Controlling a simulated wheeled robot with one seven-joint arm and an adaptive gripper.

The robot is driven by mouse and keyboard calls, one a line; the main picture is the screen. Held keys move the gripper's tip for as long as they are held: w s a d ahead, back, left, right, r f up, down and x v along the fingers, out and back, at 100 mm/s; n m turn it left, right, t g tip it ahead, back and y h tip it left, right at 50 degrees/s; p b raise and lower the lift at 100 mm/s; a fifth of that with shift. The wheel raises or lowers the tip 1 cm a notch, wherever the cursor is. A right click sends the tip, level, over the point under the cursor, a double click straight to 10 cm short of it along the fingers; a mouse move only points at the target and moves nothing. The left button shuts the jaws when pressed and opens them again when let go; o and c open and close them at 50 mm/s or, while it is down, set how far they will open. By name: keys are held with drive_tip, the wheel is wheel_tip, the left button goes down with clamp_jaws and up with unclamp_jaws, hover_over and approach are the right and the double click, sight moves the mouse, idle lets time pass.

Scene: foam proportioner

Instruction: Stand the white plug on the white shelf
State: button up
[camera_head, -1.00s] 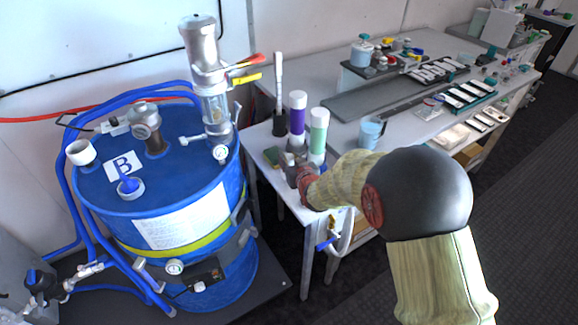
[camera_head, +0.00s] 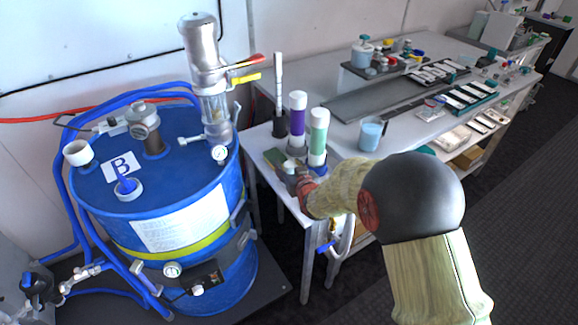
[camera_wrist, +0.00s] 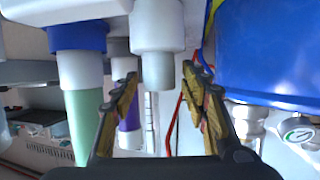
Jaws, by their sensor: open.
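The white plug (camera_wrist: 157,28) is a stepped white cylinder with a narrower greyish end, at the top middle of the wrist view, which appears upside down. It looks upright on the white shelf (camera_wrist: 60,12), but its base is cut off. In the head view a small pale shape (camera_head: 290,165) by my gripper seems to be the plug. My gripper (camera_wrist: 162,85) is open, with its tan-padded fingers on either side below the plug's narrow end in the picture, apparently clear of it. In the head view my gripper (camera_head: 300,180) is over the shelf's near left corner, partly hidden by my wrist.
A purple bottle (camera_head: 297,120) and a green bottle (camera_head: 318,137) stand close behind my gripper. A blue drum (camera_head: 150,205) with fittings stands left. A blue beaker (camera_head: 371,134) is to the right.

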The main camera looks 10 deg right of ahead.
drive_tip(key=shift+s+r, duration=0.25)
drive_tip(key=shift+r, duration=0.05)
drive_tip(key=s+d+r+g+h+p, duration=0.1)
drive_tip(key=s+r+g+p, duration=0.1)
drive_tip(key=s+r, duration=0.6)
drive_tip(key=s+d+r+g+p, duration=0.1)
drive_tip(key=s+r+g, duration=0.1)
drive_tip(key=s+r, duration=0.65)
drive_tip(key=s+r+g, duration=0.2)
drive_tip(key=s, duration=1)
drive_tip(key=s+a+r+g, duration=0.1)
drive_tip(key=s+g, duration=0.1)
drive_tip(key=s, duration=0.9)
drive_tip(key=shift+s+a+r+m, duration=0.15)
drive_tip(key=shift+s+r+m, duration=0.15)
drive_tip(key=shift+s+r, duration=0.1)
